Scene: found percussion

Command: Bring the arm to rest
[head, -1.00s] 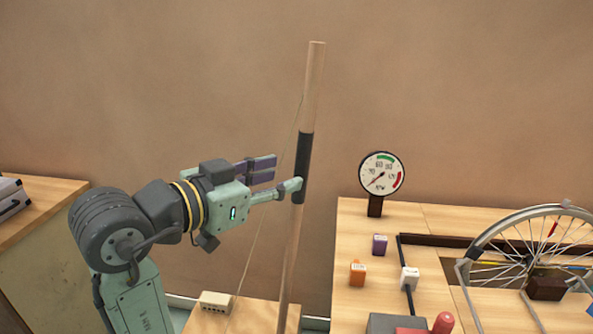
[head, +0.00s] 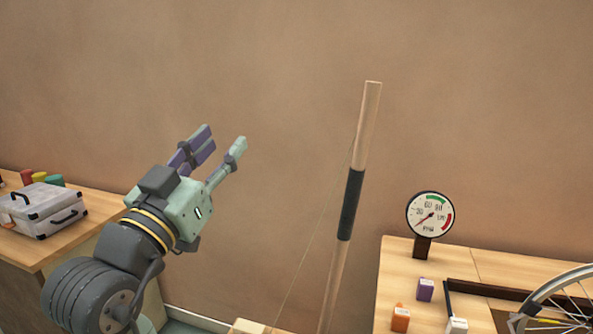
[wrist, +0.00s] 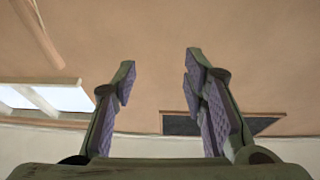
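My gripper (head: 220,142) is raised in front of the bare wall, left of the wooden pole, with its fingers pointing up and to the right. Its fingers are spread apart with nothing between them. The wrist view shows the same two fingers of my gripper (wrist: 158,80) with a clear gap and the wall and ceiling area beyond. The wooden pole (head: 368,115) with a dark grip sleeve (head: 350,205) stands slightly tilted to the right, apart from my gripper. A thin string runs down from its upper part. Its foot is out of view.
At left, a silver case (head: 42,210) sits on a wooden counter (head: 100,205). The wall space between is free.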

